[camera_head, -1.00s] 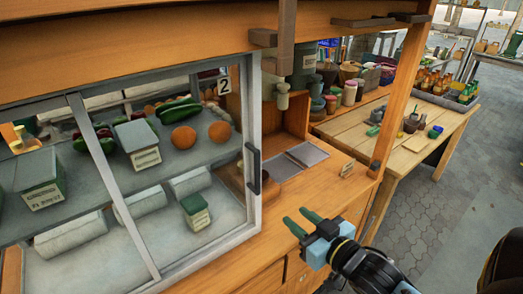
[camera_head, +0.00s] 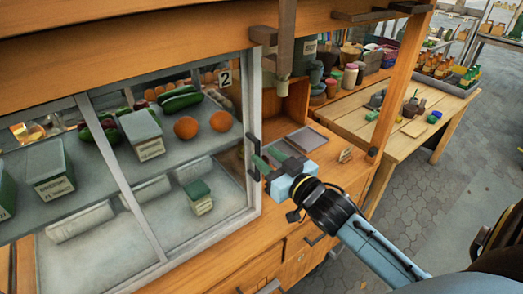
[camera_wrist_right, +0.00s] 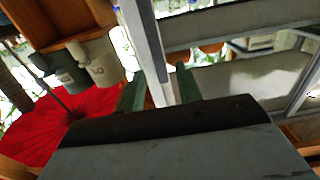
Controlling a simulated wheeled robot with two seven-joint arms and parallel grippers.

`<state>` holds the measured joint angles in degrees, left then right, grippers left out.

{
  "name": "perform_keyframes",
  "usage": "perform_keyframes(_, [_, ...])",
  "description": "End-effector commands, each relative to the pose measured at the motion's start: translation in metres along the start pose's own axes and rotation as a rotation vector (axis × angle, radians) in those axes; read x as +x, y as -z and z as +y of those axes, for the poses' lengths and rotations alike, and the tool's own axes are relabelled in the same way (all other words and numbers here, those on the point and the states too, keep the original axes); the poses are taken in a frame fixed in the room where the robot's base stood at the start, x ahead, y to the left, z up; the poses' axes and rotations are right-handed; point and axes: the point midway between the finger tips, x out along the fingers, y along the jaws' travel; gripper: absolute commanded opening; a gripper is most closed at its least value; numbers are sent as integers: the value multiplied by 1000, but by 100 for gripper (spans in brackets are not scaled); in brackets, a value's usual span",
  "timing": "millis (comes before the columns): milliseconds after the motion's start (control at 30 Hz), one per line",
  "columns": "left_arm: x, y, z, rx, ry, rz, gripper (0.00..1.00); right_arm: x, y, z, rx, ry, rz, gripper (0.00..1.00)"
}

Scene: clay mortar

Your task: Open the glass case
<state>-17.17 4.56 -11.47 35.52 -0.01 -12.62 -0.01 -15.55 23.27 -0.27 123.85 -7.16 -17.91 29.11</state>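The glass case (camera_head: 120,205) has sliding panes in grey frames and fills the left of the head view. A dark vertical handle (camera_head: 254,172) is on the frame at its right edge, marked with a "2" tag. The pane at that side stands closed against the frame. My right gripper (camera_head: 270,157) is at the handle with its two green fingers apart. I cannot tell whether they touch it. In the right wrist view the fingers (camera_wrist_right: 160,88) are spread, with the pale frame edge (camera_wrist_right: 150,50) showing between them. My left gripper is not in view.
Inside the case are green-lidded boxes (camera_head: 145,135), oranges (camera_head: 186,127), cucumbers (camera_head: 180,100) and white rolls (camera_head: 80,222). A wooden post (camera_head: 400,85) stands to the right of my gripper. A table (camera_head: 425,115) with jars and bottles stands beyond it.

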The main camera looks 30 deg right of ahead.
Motion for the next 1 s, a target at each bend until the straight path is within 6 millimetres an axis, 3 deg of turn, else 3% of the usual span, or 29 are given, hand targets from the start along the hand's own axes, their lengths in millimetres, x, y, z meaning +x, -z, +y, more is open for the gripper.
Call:
perform_keyframes(200, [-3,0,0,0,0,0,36,23,0,0,0,0,0,35])
perform_keyframes(567, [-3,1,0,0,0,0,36,28,0,0,0,0,-1,35])
perform_keyframes(867, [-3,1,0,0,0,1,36,27,0,0,0,0,0,0])
perform_keyframes(1000, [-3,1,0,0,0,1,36,27,0,0,0,0,0,0])
